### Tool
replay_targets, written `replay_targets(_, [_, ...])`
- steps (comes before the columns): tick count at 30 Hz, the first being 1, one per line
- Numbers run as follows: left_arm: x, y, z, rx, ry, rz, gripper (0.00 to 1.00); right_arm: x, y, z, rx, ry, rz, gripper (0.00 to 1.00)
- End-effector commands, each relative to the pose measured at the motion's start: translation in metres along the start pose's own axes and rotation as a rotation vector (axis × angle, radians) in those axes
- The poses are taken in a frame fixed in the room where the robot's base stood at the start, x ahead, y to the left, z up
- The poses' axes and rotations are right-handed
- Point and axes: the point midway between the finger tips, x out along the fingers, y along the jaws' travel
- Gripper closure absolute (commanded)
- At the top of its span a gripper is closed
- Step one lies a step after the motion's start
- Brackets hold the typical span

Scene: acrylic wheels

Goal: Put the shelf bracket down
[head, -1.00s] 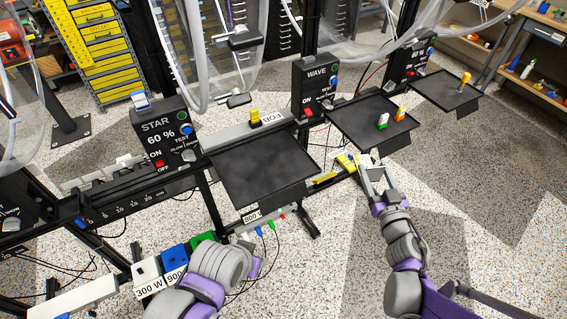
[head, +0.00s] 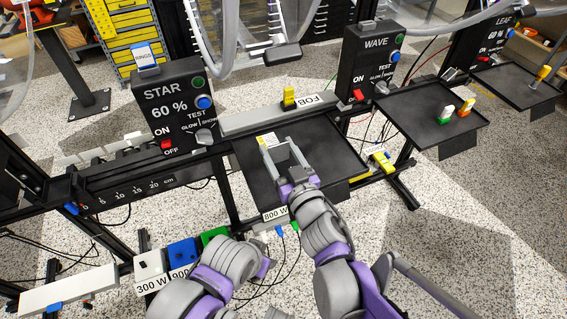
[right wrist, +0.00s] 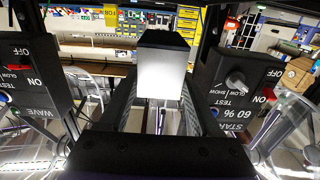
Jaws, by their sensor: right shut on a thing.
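My right gripper (head: 279,146) reaches over the black tray (head: 330,150) under the FOB strip. In the right wrist view the held piece (right wrist: 162,65) is a block with a dark top and a bright pale front, between the fingers. I cannot tell whether it touches the tray. My left arm is folded at the bottom, and its fingers are hidden.
A yellow piece (head: 289,98) stands on the FOB strip (head: 250,116) behind the tray. The WAVE box (head: 371,62) and STAR box (head: 171,108) flank it. A right-hand tray (head: 415,112) carries white-green and orange pieces. Blue and green blocks sit near my left arm.

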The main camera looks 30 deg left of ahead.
Motion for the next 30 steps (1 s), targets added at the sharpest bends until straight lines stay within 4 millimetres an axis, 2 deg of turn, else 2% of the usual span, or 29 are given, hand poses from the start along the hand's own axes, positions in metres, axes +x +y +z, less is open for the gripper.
replay_targets(1, [0.004, 0.000, 0.001, 0.000, -0.001, 0.000, 0.50, 0.000, 0.000, 0.008, 0.001, 0.000, 0.000, 1.00])
replay_targets(7, [0.008, 0.000, 0.002, 0.000, -0.003, 0.000, 0.50, 0.000, 0.000, 0.023, 0.001, 0.000, 0.000, 1.00])
replay_targets(13, [0.017, 0.000, 0.005, 0.000, -0.006, 0.000, 0.50, 0.000, 0.000, 0.051, 0.001, 0.000, 0.000, 1.00])
replay_targets(25, [0.021, 0.000, 0.006, 0.000, -0.007, 0.000, 0.50, 0.000, 0.000, 0.056, 0.000, 0.001, -0.001, 1.00])
replay_targets(26, [0.020, 0.000, 0.006, 0.000, -0.007, 0.000, 0.50, 0.000, 0.000, 0.055, 0.000, 0.000, 0.000, 0.30])
replay_targets(30, [0.020, 0.000, 0.006, 0.000, -0.007, 0.000, 0.50, 0.000, 0.000, 0.054, 0.000, 0.000, 0.000, 0.06])
